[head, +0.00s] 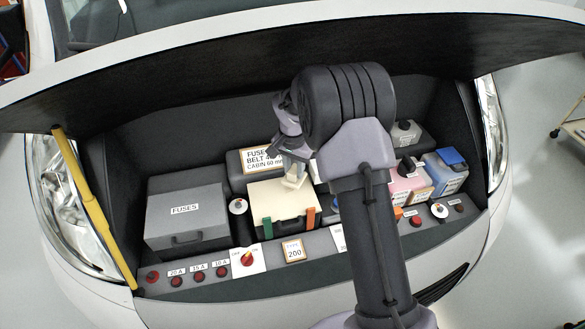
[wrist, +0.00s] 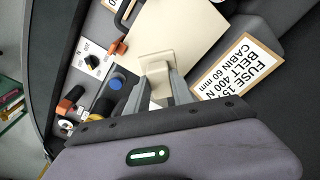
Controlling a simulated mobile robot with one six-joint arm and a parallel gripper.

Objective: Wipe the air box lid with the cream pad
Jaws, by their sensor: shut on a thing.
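The air box lid (head: 275,204) is a flat cream panel in the middle of the engine bay, with a green and an orange clip at its front edge. It also fills the top of the wrist view (wrist: 190,25). My gripper (head: 293,170) is over the far right part of the lid, partly hidden by my arm. It is shut on the small cream pad (wrist: 156,61), held between both fingers (wrist: 159,84). The pad also shows in the head view (head: 295,182). It is at or just above the lid; I cannot tell whether it touches.
A grey fuse box (head: 186,216) stands left of the lid. A label card (head: 262,159) stands behind it. Pink (head: 407,181) and blue (head: 446,172) bottles are at right. A front panel carries red knobs (head: 199,276). The raised hood (head: 200,75) overhangs the bay.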

